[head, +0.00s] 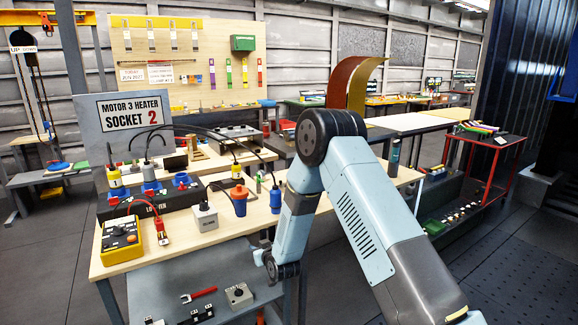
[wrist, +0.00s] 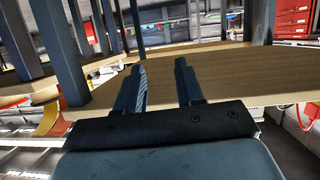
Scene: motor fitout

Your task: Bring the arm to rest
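My arm (head: 368,215) shows in the head view, bent at a high elbow, with the forearm hanging down in front of the workbench (head: 345,205). Its lower end is near the bench's front edge; the fingers cannot be made out there. In the wrist view my gripper (wrist: 161,72) has its two dark fingers apart with nothing between them. A wooden board edge (wrist: 230,100) lies behind the fingers; whether they touch it I cannot tell.
The bench holds a yellow meter (head: 121,238), a grey box (head: 204,217), a blue-and-orange connector (head: 239,197) and a sign reading "Motor 3 Heater Socket 2" (head: 134,113). A lower shelf holds a red wrench (head: 199,294). A red cart (head: 490,150) stands right. Floor at right is open.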

